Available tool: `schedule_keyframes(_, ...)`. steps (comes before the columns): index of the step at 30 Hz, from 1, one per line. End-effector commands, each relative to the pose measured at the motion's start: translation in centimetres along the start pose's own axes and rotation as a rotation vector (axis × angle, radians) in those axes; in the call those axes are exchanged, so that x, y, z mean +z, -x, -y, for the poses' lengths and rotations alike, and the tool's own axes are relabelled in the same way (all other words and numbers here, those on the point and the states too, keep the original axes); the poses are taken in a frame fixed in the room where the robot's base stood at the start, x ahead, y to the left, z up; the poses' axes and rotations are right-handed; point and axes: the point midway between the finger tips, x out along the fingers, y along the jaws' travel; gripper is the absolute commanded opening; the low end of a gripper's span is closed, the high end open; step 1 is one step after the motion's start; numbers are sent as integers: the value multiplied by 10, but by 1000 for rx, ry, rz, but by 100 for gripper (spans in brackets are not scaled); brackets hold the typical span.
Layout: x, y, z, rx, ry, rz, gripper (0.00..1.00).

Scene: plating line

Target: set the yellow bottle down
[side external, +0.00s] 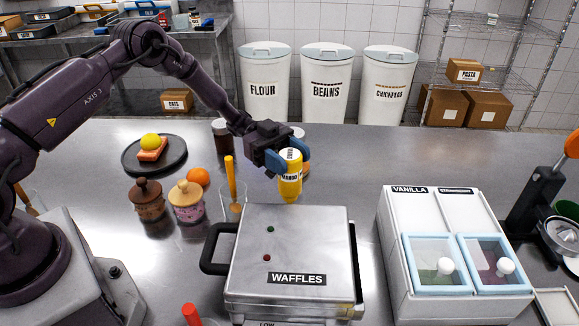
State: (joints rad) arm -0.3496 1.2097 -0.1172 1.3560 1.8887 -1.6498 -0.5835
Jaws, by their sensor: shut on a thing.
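The yellow bottle (290,185) has a white label with dark lettering around its upper part. It is roughly upright, just behind the waffle maker (290,245). My gripper (287,160) is shut on the bottle's upper part, with its blue fingers around it. The bottle's lower end shows close to the waffle maker's back edge. I cannot tell from this one view whether it touches the steel counter (400,160) or hangs above it.
A glass (232,205) with a yellow-handled tool stands left of the bottle. Dark and pale-lidded jars (222,135) stand behind my gripper. Lidded pots (187,203), an orange (199,177) and a black plate (132,163) are further left.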

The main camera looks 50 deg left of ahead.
Motion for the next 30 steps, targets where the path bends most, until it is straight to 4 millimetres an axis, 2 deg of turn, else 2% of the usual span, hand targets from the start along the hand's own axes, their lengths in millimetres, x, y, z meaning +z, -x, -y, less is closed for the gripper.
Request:
schedule_keyframes(4, 19, 0, 0, 0, 0, -2, 41)
schedule_keyframes(17, 25, 0, 0, 0, 0, -1, 41)
schedule_keyframes(18, 24, 0, 0, 0, 0, 0, 62)
schedule_keyframes(20, 24, 0, 0, 0, 0, 0, 75)
schedule_keyframes(21, 24, 0, 0, 0, 0, 0, 78)
schedule_keyframes(30, 21, 0, 0, -1, -1, 0, 78)
